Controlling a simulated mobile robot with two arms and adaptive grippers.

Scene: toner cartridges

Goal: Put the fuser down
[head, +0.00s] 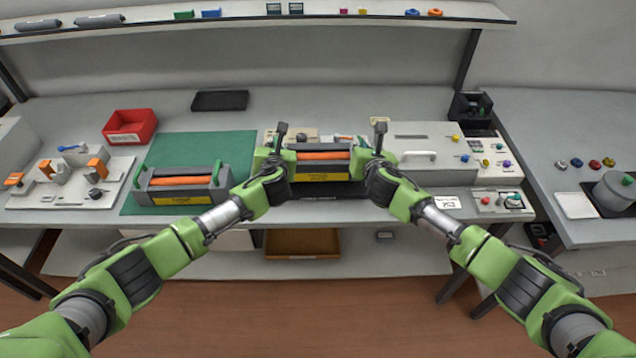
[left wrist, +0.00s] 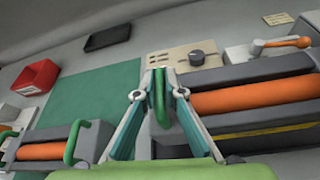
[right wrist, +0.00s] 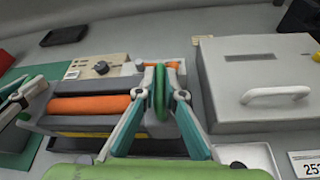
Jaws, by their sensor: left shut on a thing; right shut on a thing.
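A dark grey fuser with an orange roller (head: 322,155) and a yellow label sits between my two grippers at the middle of the bench front. My left gripper (head: 277,150) is shut on the green handle at its left end; that handle shows in the left wrist view (left wrist: 159,95). My right gripper (head: 371,155) is shut on the green handle at its right end, seen in the right wrist view (right wrist: 160,92). The fuser looks level. I cannot tell whether its underside touches what is below. A second, similar fuser (head: 180,188) lies on the green mat (head: 227,147) to the left.
A grey machine with a white handle (head: 417,156) stands close to the right. A control panel with a dark knob (left wrist: 182,58) is behind the held fuser. A red bin (head: 130,125) and a black tray (head: 220,100) are further back left. The mat's back part is bare.

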